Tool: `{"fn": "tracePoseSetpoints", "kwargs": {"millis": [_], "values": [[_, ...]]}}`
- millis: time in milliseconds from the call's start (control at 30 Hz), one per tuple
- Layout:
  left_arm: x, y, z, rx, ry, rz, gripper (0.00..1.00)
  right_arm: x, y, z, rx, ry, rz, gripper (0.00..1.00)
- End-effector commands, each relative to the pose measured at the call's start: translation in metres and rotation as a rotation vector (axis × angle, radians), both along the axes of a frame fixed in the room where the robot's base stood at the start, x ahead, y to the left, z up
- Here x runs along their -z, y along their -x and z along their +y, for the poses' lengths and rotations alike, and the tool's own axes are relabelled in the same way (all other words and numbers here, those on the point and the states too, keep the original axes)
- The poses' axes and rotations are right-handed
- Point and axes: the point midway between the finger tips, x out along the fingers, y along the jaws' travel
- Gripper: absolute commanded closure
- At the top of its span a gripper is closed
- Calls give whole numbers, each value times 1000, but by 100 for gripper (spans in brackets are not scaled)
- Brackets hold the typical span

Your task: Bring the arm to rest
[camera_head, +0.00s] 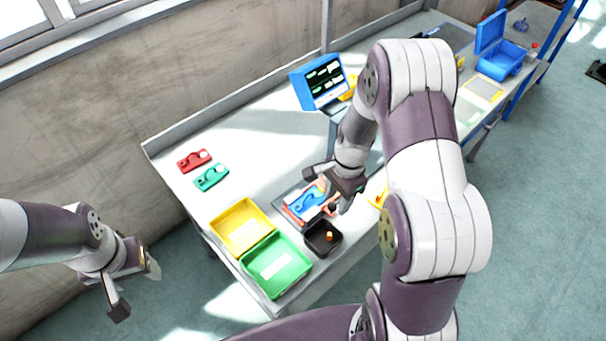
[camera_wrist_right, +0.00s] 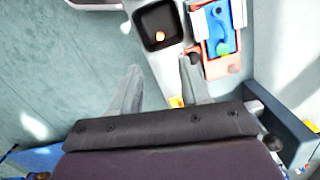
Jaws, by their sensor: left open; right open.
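My right arm reaches over the table from the right in the head view. Its gripper (camera_head: 338,192) is open and empty above the table, close to a blue part (camera_head: 307,201) on a red and grey fixture (camera_head: 291,215). In the right wrist view my right gripper (camera_wrist_right: 162,88) shows two spread fingers with nothing between them. The blue part (camera_wrist_right: 220,28) lies ahead of the right finger there. My left gripper (camera_head: 135,283) is open and empty at the lower left, out over the floor and apart from the table.
A black bin (camera_head: 336,246) with an orange item stands beside the fixture. Yellow (camera_head: 219,232) and green (camera_head: 259,285) trays stand at the table's front left. Red (camera_head: 193,160) and green (camera_head: 212,177) parts lie behind. A blue-framed screen (camera_head: 300,90) stands at the back.

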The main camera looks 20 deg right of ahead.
Motion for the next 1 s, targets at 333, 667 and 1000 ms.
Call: {"fn": "tracePoseSetpoints", "kwargs": {"millis": [333, 667, 1000], "values": [[0, 0, 0, 0, 0, 0, 41, -1, 25, 2, -356, -1, -3, 54], [10, 0, 0, 0, 0, 0, 41, -91, 99, 60, -1349, 137, -174, 54], [10, 0, 0, 0, 0, 0, 41, -99, 94, 68, -1372, 155, -205, 54]]}}
